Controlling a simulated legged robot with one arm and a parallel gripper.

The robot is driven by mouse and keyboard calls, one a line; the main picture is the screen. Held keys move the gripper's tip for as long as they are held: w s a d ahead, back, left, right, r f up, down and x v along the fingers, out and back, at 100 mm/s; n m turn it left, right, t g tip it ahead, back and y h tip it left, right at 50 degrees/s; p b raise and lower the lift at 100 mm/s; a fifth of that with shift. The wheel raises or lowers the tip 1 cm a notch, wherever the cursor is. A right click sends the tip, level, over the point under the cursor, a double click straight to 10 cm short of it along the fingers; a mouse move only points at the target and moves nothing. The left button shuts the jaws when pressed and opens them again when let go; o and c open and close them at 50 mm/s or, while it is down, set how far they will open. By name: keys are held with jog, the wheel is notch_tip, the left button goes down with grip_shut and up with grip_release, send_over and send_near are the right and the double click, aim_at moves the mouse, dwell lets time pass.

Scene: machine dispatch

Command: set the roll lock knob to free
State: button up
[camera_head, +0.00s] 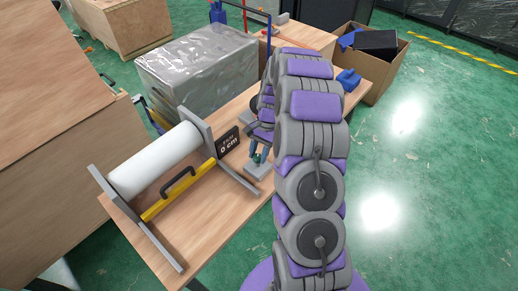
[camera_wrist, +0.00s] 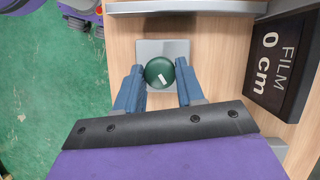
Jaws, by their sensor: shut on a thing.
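The roll lock knob (camera_wrist: 160,72) is a dark green round knob with a short white mark, slightly tilted in the wrist view. It stands on a grey square plate (camera_wrist: 150,46) fixed on the wooden table. My gripper (camera_wrist: 159,82) is shut on the knob, with one blue finger on each side of it. In the head view my gripper (camera_head: 259,154) is over the grey plate (camera_head: 258,171), and the knob is mostly hidden by the fingers. No labels for the knob's positions can be read. The white film roll (camera_head: 155,160) lies in its grey frame to the left.
A black sign (camera_wrist: 279,62) reading "FILM 0 cm" stands close beside the knob. A yellow bar with a black handle (camera_head: 178,183) lies before the roll. A wrapped box (camera_head: 197,75) stands behind the table (camera_head: 205,232). Open floor (camera_head: 420,150) is to the right.

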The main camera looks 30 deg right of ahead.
jog(key=n+h+p, duration=0.1)
jog(key=n, duration=0.2)
jog(key=n+g+h+p, duration=0.1)
jog(key=n+p, duration=0.1)
jog(key=n, duration=0.1)
jog(key=shift+w+a+r+g, duration=0.15)
jog(key=shift+w+g, duration=0.05)
jog(key=shift+g, duration=0.1)
jog(key=n+p, duration=0.1)
jog(key=n, duration=0.1)
jog(key=n+h+p, duration=0.1)
jog(key=n, duration=0.2)
jog(key=shift+a+g+h, duration=0.15)
jog(key=shift+g+h, duration=0.15)
jog(key=shift+n, duration=0.3)
jog(key=o, duration=1)
jog(key=p+v, duration=0.1)
jog(key=v, duration=1.6)
jog(key=shift+w+a+p, duration=0.15)
jog(key=shift+a+p, duration=0.05)
jog(key=shift+p, duration=0.1)
